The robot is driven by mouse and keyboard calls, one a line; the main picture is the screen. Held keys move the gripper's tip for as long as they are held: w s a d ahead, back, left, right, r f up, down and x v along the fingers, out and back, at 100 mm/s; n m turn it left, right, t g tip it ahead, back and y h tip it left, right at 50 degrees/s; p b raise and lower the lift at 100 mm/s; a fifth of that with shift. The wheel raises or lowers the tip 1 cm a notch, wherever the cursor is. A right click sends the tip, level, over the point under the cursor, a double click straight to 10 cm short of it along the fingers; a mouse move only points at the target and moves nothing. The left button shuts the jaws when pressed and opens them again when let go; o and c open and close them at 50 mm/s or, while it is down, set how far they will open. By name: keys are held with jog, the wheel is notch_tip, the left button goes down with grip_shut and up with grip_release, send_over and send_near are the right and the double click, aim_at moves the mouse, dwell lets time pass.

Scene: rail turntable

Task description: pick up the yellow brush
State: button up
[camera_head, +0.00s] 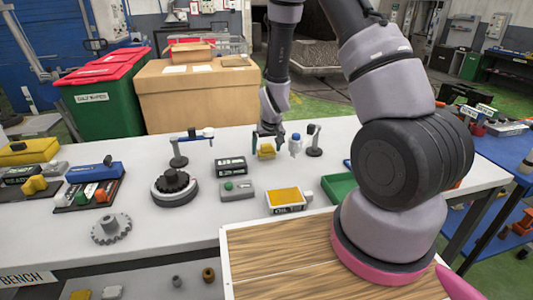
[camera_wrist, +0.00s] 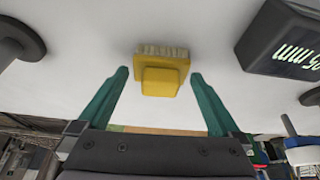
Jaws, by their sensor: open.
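The yellow brush (camera_wrist: 161,81) lies on the white table, with pale bristles along its far edge in the wrist view. It also shows in the head view (camera_head: 266,151), directly under my arm's end. My gripper (camera_wrist: 160,78) is open, its two green fingers apart on either side of the brush's near part. The fingers do not appear to touch the brush. My gripper also shows in the head view (camera_head: 267,143), pointing down at the brush.
On the white table (camera_head: 150,235) a black box (camera_head: 230,166) stands left of the brush. A small stand (camera_head: 315,141) and a blue-and-white bottle (camera_head: 295,145) stand close on the right.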

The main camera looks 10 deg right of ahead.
aim_at(266, 145)
jog(key=shift+w+f, duration=0.1)
jog(key=shift+f, duration=0.2)
jog(key=c, duration=1.2)
jog(key=shift+r, duration=0.15)
notch_tip(266, 145, up, 10)
jog(key=shift+f, duration=0.1)
jog(key=o, duration=0.4)
jog(key=shift+c, duration=1)
